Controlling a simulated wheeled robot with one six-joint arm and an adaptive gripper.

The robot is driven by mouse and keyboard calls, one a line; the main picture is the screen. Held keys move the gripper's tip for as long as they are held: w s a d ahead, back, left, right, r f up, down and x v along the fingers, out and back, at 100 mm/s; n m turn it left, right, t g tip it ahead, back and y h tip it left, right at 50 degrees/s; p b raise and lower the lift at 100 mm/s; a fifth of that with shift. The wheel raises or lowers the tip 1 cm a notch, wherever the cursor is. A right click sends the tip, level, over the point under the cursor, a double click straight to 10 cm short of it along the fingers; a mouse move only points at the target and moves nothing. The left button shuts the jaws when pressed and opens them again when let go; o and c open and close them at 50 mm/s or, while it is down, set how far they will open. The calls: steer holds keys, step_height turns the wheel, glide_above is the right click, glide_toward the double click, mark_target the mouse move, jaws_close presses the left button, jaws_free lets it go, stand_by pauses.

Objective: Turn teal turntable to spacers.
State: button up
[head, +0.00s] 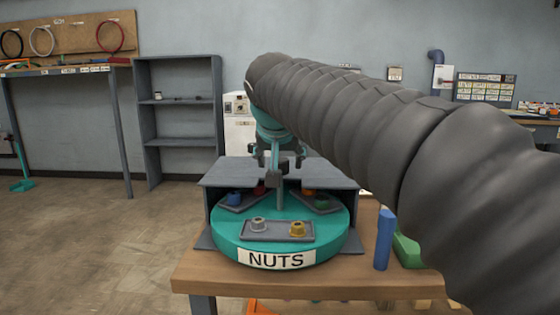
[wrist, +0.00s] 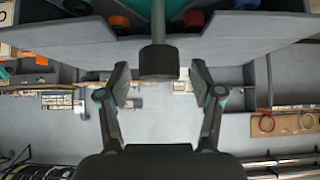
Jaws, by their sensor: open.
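The teal turntable (head: 330,250) sits on a wooden bench in the head view, inside a grey housing, with a NUTS label (head: 276,260) facing front. A thin grey post with a dark knob (head: 283,166) rises from its middle. The front tray (head: 278,236) holds a silver and a brass nut; trays behind hold coloured pieces. No spacers label shows. My gripper (head: 276,154) is open above the turntable, at the top of the post. In the wrist view, the knob (wrist: 158,60) stands between the spread fingers of my gripper (wrist: 159,76), with gaps on both sides.
The grey housing (head: 222,172) covers the turntable's rear. A blue cylinder (head: 384,240) and a green block (head: 406,250) stand to the right on the wooden bench (head: 300,284). My arm hides much of the right side.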

steer(key=shift+w+f, duration=0.2)
jaws_close()
